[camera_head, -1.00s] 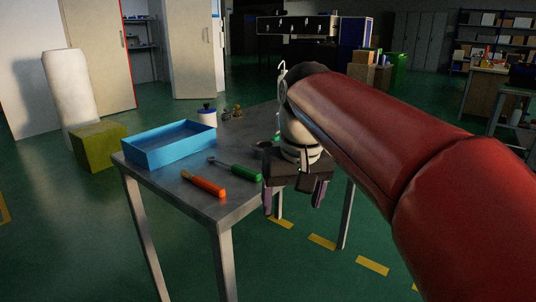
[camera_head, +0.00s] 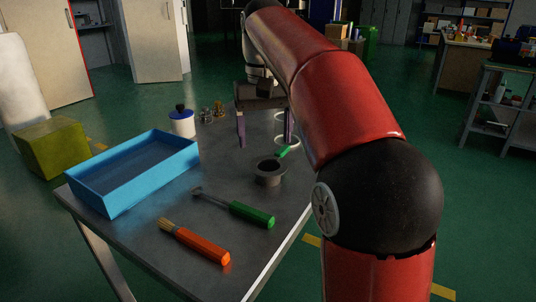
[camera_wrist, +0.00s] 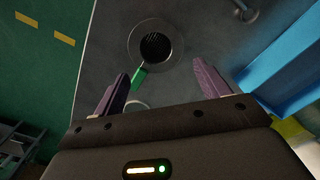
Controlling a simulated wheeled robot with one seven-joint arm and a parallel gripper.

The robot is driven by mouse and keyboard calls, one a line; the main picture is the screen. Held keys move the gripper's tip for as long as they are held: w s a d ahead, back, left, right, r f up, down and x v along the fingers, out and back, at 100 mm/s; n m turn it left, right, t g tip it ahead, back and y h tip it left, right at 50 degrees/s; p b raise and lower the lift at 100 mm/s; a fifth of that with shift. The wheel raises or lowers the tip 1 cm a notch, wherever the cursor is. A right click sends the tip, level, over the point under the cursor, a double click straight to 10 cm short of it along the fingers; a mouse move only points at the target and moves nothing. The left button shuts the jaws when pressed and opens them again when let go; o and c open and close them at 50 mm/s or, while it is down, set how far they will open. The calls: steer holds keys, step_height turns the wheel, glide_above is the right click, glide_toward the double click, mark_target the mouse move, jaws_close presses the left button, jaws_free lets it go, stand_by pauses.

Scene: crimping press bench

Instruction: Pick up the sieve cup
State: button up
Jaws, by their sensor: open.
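The sieve cup (camera_head: 269,176) is a dark grey cup with a wide rim, standing upright on the metal table. A green handle (camera_head: 284,152) lies against its far side; I cannot tell whether it is joined to the cup. In the wrist view the cup (camera_wrist: 172,52) shows from above, with a dark, ribbed inside, beyond my fingertips. The green handle (camera_wrist: 139,77) points from it toward my left finger. My gripper (camera_head: 264,135) is open and empty, fingers pointing down, on the far side of the cup in the head view. Its purple fingers (camera_wrist: 161,75) are apart.
A blue tray (camera_head: 105,204) stands on the table's left. A green-handled tool (camera_head: 252,214) and an orange brush (camera_head: 203,246) lie at the front. A white jar (camera_head: 182,124) and small brass parts (camera_head: 212,112) stand at the back.

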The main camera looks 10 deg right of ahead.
mark_target(267, 163)
step_height(267, 163, down, 7)
steer(key=shift+s+d+f+b, duration=0.15)
steer(key=shift+f+b, duration=0.05)
steer(key=shift+b, duration=0.75)
steer(key=c, duration=1)
